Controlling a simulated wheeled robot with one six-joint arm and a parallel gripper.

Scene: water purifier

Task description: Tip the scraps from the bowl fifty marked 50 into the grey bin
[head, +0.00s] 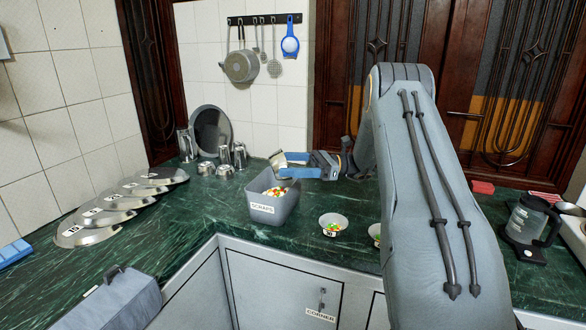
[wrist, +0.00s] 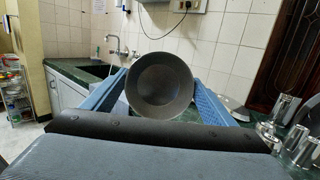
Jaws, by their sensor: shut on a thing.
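My gripper (head: 285,163) is shut on a small metal bowl (head: 278,160), which is tipped on its side above the grey bin. In the wrist view the bowl (wrist: 160,84) shows as a round, dark grey face between the blue fingers, with no scraps visible on it. No mark on the held bowl can be read. The grey bin (head: 263,212), labelled SCRAPS, stands on the counter, with colourful scraps (head: 275,191) inside it. A small bowl (head: 333,231) with scraps stands to its right; its number is hard to read. Another bowl (head: 374,231) is partly hidden by my arm.
The green counter (head: 225,215) is clear around the bin's front. Metal cups (head: 225,165) and a round dark tray (head: 211,128) stand behind left. A glass jug (head: 527,222) stands at the right.

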